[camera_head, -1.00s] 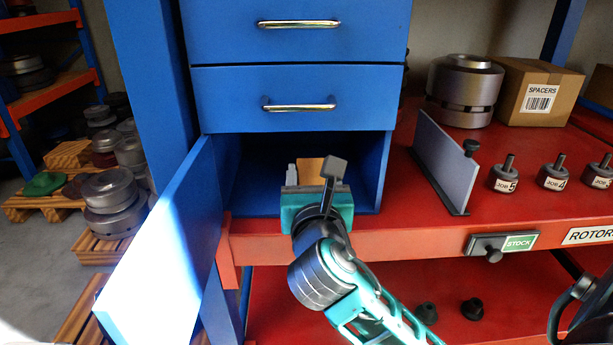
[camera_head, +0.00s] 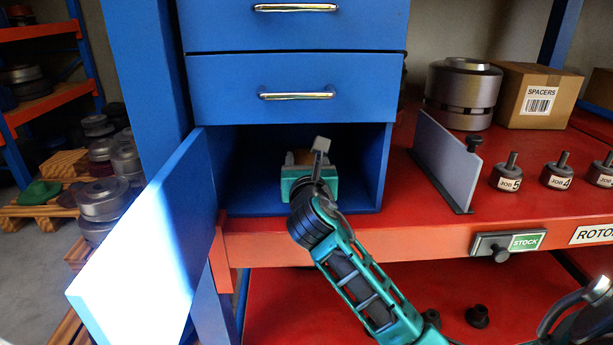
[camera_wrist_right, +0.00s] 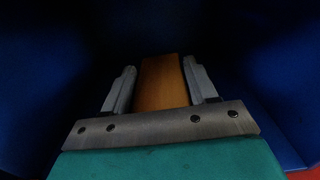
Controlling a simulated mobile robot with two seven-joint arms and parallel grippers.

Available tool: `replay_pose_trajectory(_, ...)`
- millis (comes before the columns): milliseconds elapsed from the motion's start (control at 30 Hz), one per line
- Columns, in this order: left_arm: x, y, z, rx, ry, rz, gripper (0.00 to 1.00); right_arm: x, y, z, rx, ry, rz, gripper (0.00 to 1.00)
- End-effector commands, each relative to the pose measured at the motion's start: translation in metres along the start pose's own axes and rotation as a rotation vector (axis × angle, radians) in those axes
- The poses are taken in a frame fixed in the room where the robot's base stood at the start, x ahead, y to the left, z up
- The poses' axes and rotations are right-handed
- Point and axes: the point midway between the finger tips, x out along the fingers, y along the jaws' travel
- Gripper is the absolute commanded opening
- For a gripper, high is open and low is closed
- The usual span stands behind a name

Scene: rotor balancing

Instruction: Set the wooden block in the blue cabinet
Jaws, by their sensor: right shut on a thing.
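The blue cabinet (camera_head: 212,90) stands at the left end of the red bench, with its lower compartment open and its door (camera_head: 150,235) swung out to the left. My right gripper (camera_head: 304,166) is inside that compartment, reaching in from the front. It is shut on the wooden block (camera_wrist_right: 161,84), which stands out between the two grey fingers in the right wrist view. In the head view only a little of the block (camera_head: 303,157) shows behind the gripper. Whether the block touches the compartment floor cannot be told. My left gripper is not in view.
Two closed drawers with metal handles (camera_head: 297,95) are above the compartment. A grey upright plate (camera_head: 447,165) stands on the bench (camera_head: 400,222) to the right, near labelled job pieces (camera_head: 507,177), a metal rotor (camera_head: 463,95) and a spacers box (camera_head: 535,95). The compartment looks otherwise empty.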

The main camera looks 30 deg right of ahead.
Motion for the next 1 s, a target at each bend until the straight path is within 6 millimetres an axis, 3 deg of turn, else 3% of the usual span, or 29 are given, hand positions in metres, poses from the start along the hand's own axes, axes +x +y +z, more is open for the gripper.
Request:
replay_pose_trajectory(33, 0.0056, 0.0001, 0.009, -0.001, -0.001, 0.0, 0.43, -0.0001, -0.0001, -0.0154, 0.001, 0.001, -0.001, 0.23)
replay_pose_trajectory(100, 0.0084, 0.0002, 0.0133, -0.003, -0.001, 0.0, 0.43, 0.0024, -0.0001, -0.0214, 0.002, -0.001, -0.001, 0.23)
replay_pose_trajectory(500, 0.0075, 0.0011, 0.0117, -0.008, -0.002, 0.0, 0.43, 0.0037, 0.0001, -0.0221, -0.001, -0.001, 0.001, 0.23)
replay_pose_trajectory(533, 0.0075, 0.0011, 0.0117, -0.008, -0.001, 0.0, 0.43, 0.0037, 0.0002, -0.023, 0.0, 0.0, 0.001, 0.58)
replay_pose_trajectory(800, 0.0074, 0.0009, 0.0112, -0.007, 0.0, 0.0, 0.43, 0.0037, 0.0001, -0.0227, 0.0, 0.0, 0.0, 0.83)
replay_pose_trajectory(1000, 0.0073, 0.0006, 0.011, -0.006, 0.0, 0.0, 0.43, 0.0037, 0.0001, -0.0224, 0.0, 0.0, 0.0, 0.83)
